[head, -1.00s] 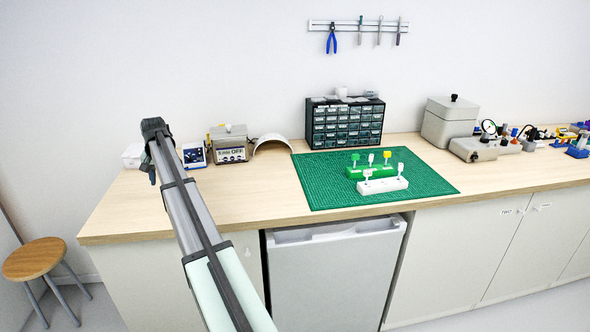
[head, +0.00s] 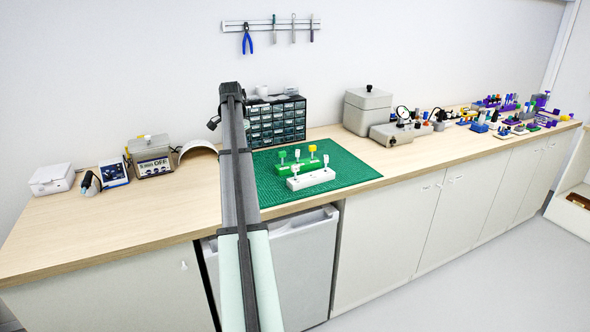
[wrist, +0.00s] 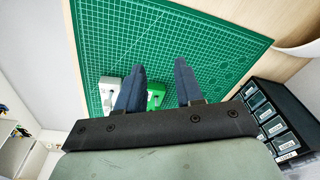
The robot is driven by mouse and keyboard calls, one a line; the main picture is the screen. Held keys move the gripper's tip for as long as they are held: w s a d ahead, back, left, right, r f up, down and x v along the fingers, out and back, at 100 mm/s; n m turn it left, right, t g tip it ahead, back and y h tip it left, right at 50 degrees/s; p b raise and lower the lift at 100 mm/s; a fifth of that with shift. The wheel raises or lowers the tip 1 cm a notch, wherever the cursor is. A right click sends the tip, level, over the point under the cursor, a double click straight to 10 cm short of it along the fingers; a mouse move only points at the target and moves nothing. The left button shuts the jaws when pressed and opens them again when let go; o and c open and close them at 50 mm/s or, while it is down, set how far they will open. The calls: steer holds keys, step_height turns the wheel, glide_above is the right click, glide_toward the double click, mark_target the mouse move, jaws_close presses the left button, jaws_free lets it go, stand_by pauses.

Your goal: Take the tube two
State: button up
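A green stand (head: 305,168) and a white stand (head: 311,180) sit close together on the green mat. Small upright pieces with green, white and yellow heads stand in them; which one is tube two I cannot tell. In the wrist view the white stand (wrist: 107,84) and green stand (wrist: 155,96) show partly behind a finger. My gripper (wrist: 160,66) is open, its two dark fingers apart with nothing between them, above the mat. In the head view my arm rises in front of the mat's left side, and its fingers are hard to make out.
The cutting mat (head: 345,172) is bare right of the stands. A drawer cabinet (head: 277,122) stands behind it. A grey box (head: 368,112) and a gauge base (head: 392,135) are further right. A power unit (head: 151,157) and a white curved cover (head: 198,149) are left.

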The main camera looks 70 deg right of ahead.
mark_target(295, 166)
steer(key=s+d+r+m+g, duration=0.15)
steer(key=s+d, duration=0.25)
steer(key=s, duration=0.5)
steer(key=s+d+r+m+t, duration=0.1)
steer(key=s+d+m, duration=0.2)
steer(key=s, duration=0.5)
steer(key=shift+g, duration=0.25)
steer(key=shift+s+d+f, duration=0.15)
steer(key=shift+s+f, duration=0.05)
steer(key=shift+f, duration=1.4)
steer(key=shift+s+d+f, duration=0.15)
steer(key=shift+f, duration=1.5)
steer(key=shift+s+d+f, duration=0.15)
steer(key=shift+s+f, duration=0.05)
steer(key=shift+f, duration=1.4)
jaws_close()
steer(key=shift+r, duration=1.65)
steer(key=shift+r, duration=2.35)
